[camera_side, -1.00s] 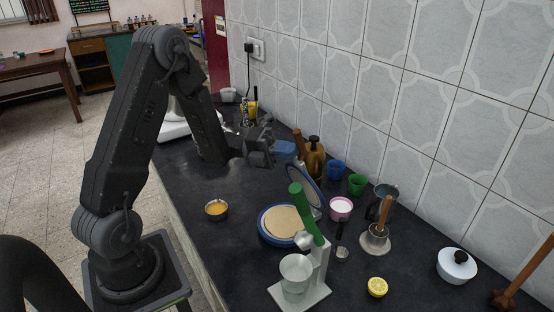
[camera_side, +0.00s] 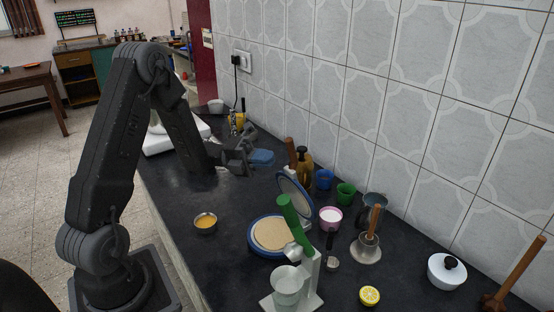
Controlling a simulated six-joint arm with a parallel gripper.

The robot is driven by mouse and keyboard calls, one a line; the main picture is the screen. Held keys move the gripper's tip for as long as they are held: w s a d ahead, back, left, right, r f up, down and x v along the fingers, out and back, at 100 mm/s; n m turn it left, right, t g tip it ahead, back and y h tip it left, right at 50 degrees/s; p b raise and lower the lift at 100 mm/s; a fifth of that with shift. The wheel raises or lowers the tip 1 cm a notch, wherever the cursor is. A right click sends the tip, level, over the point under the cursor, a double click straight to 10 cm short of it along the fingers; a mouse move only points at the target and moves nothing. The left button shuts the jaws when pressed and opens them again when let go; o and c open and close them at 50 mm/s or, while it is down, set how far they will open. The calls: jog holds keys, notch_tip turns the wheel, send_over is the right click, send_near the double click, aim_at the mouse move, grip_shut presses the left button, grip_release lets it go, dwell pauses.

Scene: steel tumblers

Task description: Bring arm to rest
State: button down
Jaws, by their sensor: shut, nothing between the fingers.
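My gripper (camera_side: 246,162) hangs above the far part of the dark counter (camera_side: 178,205), at the end of my folded arm. It is shut and holds nothing. It is small and dark in the side view, so its fingertips are hard to make out. A blue item (camera_side: 262,157) shows just to the right of the gripper; I cannot tell how far behind it that is.
Nearer are a steel bowl of orange contents (camera_side: 205,223), a round press with a pale disc (camera_side: 271,234), and a green-handled juicer (camera_side: 290,215). Coloured cups (camera_side: 346,193) and a brown bottle (camera_side: 304,165) stand towards the tiled wall. Counter left of the bowl is clear.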

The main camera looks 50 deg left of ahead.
jog(key=r+v, duration=0.1)
jog(key=v, duration=0.5)
jog(key=s+d+r+m+g+y, duration=0.2)
jog(key=s+d+m+g+y, duration=0.3)
jog(key=d+m, duration=0.45)
jog(key=s+d+r+m+g+y, duration=0.2)
jog(key=s+d+m+g, duration=0.35)
jog(key=m, duration=0.65)
jog(key=s+d+r+m+t+y, duration=0.1)
jog(key=m+y, duration=0.3)
jog(key=m, duration=0.5)
jog(key=s+d+r+m+t+y, duration=0.1)
jog(key=s+r+m+t+y, duration=0.2)
jog(key=m, duration=0.6)
jog(key=s+t+y, duration=0.1)
jog(key=y, duration=0.1)
jog(key=shift+s+r+y, duration=0.15)
jog(key=shift+s+y, duration=0.15)
dwell(1.8)
